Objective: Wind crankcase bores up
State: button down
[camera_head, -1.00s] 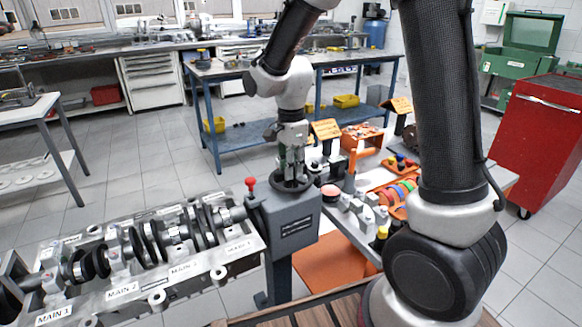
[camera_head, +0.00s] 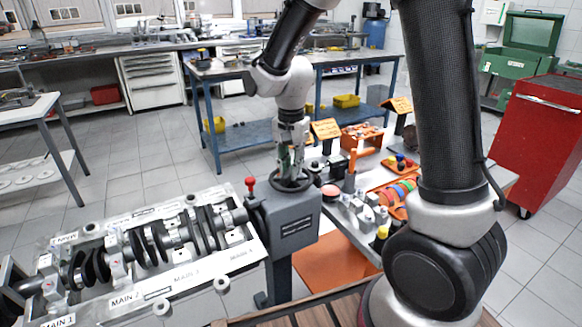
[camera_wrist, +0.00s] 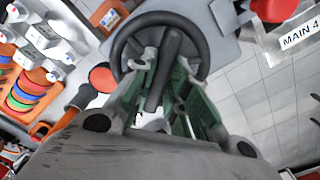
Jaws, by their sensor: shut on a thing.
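The metal crankcase (camera_head: 150,287) lies on the left of the head view. Its long dark-and-silver crankshaft (camera_head: 172,238) shows on the side facing up, with labels MAIN 1 and MAIN 2 readable along the near edge. The right end meets a grey gearbox post (camera_head: 296,228) with a black handwheel (camera_head: 277,188) on top. My gripper (camera_head: 289,174) points down over the wheel. In the wrist view my gripper (camera_wrist: 172,88) is shut on the handwheel (camera_wrist: 206,48), its fingers astride a dark spoke. The exact contact is partly hidden.
A red-knobbed lever (camera_head: 250,184) stands on the post's left. Right of the post, a table holds an orange tray of coloured rings (camera_head: 403,190) and small parts. A red cabinet (camera_head: 545,140) stands at the far right. Tiled floor is open behind the crankcase.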

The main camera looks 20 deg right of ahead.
jog(key=n, duration=0.5)
jog(key=shift+n, duration=0.3)
jog(key=n, duration=1.1)
jog(key=shift+n, duration=0.3)
jog(key=n, duration=1.2)
jog(key=shift+n, duration=0.4)
jog(key=n, duration=1.6)
jog(key=shift+n, duration=0.3)
